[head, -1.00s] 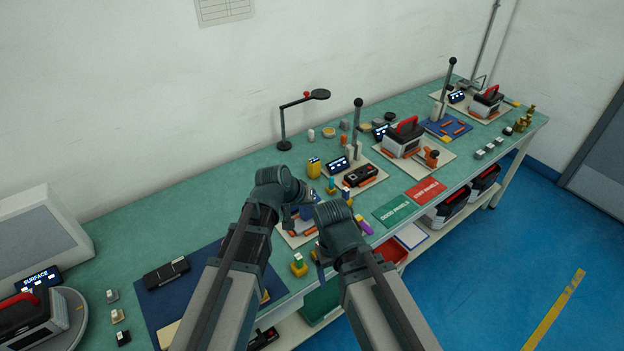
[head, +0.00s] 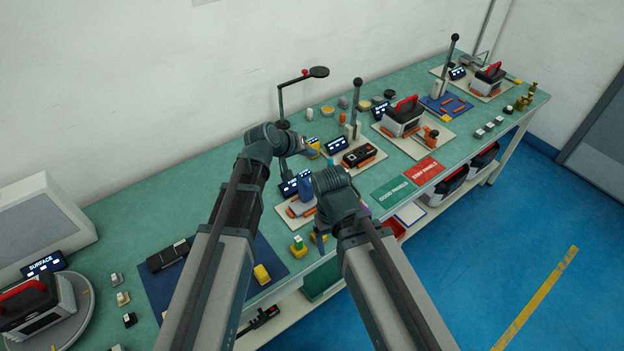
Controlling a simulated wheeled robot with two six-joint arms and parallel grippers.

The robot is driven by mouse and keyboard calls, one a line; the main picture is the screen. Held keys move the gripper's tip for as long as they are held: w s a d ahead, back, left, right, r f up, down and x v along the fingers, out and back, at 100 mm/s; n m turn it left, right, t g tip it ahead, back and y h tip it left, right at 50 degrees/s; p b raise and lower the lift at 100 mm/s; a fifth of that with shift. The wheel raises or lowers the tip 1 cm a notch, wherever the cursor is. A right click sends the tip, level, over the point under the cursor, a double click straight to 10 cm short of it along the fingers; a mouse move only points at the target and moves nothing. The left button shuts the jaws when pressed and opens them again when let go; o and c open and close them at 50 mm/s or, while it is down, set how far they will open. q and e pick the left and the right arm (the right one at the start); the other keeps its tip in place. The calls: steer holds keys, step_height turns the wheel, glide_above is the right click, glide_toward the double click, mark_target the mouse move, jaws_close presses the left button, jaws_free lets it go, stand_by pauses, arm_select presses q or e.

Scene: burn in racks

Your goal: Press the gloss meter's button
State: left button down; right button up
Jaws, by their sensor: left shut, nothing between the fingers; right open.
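No gloss meter is clearly marked, so I cannot tell which device it is. A black device with orange parts (head: 358,156) lies on a pale plate in the middle of the bench. A dark handheld device (head: 167,256) lies on the blue mat at the left. My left gripper (head: 311,149) is shut and empty, beside a yellow block (head: 313,146) that it partly hides; touching or apart is unclear. My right gripper (head: 318,241) is open at the bench's front edge, right of a yellow-and-green piece (head: 298,247). No button is readable at this size.
A small display (head: 295,184) and a blue object (head: 305,200) stand between my arms. A black lamp (head: 281,110) rises behind my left gripper. A lever stand (head: 356,110) is to its right. Green (head: 391,194) and red (head: 422,170) cards lie along the front.

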mark_target(310, 183)
arm_select(q)
steer(key=shift+f+b, duration=4.25)
steer(key=shift+f, duration=0.15)
steer(key=shift+f+b, duration=0.35)
steer(key=shift+f+b, duration=0.4)
steer(key=shift+b, duration=0.05)
steer(key=shift+r+p, duration=0.85)
step_height(310, 183, up, 5)
steer(key=p, duration=0.5)
